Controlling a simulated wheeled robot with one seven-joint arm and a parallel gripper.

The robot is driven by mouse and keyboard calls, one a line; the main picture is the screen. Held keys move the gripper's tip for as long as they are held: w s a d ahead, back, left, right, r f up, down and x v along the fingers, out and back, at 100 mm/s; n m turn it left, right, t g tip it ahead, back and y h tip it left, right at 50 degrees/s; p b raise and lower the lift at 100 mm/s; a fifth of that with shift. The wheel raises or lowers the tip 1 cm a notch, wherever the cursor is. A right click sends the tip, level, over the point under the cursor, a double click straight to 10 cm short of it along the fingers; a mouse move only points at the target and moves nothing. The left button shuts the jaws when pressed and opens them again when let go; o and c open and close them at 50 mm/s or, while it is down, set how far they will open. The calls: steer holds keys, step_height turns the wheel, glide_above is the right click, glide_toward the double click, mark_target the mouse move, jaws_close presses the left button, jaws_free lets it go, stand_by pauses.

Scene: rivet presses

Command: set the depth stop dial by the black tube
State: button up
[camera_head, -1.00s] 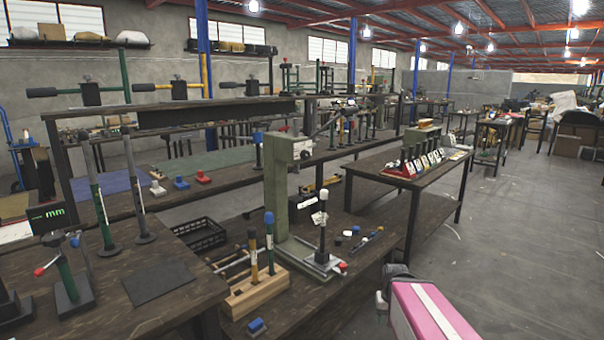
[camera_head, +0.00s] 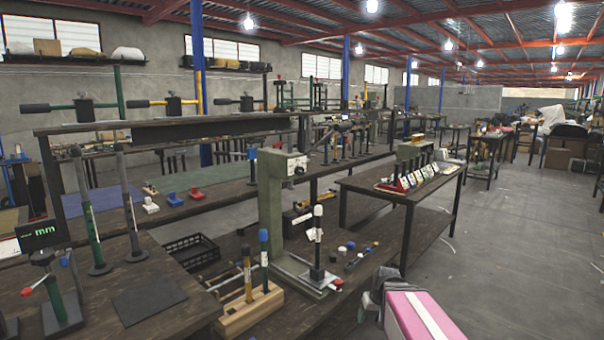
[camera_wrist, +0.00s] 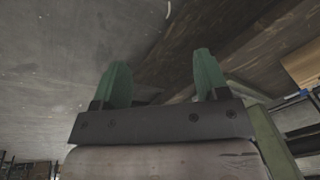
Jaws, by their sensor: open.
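A black tube (camera_head: 317,245) with a pale top and a white label stands upright on the base of a green press (camera_head: 270,200) in the head view. Which part is the depth stop dial I cannot tell for sure; a small white round mark (camera_head: 299,170) shows on the press head. My gripper (camera_wrist: 160,82) shows in the wrist view with two green fingers spread apart and nothing between them. It points over the floor and a dark wooden surface. In the head view my pink and white arm is at the lower right, right of the press and apart from it.
A wooden block (camera_head: 248,308) holds two tubes left of the press. Small caps (camera_head: 345,247) lie to its right. A display (camera_head: 38,235) reading "mm" stands at the left. A table (camera_head: 400,192) with a card rack is behind. The floor (camera_head: 500,260) at right is open.

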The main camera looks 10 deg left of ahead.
steer(key=w+a+r+n+t+y, duration=0.2)
steer(key=w+a+r, duration=0.3)
steer(key=w+r, duration=0.3)
steer(key=w+a+r+n+t+y, duration=0.2)
steer(key=w+a+r+t+y, duration=0.1)
steer(key=w+r, duration=0.5)
steer(key=w+a+r+n+t+y, duration=0.2)
steer(key=w+a+r, duration=0.6)
steer(key=r, duration=0.5)
steer(key=shift+r+n+y, duration=0.2)
steer(key=shift+n+y, duration=0.3)
steer(key=shift+y, duration=0.8)
steer(key=n+t+y, duration=0.1)
steer(key=t+y, duration=0.2)
glide_toward(302, 171)
steer(key=x, duration=0.9)
steer(key=shift+w+a, duration=0.15)
steer(key=shift+a, duration=0.2)
steer(key=c, duration=0.9)
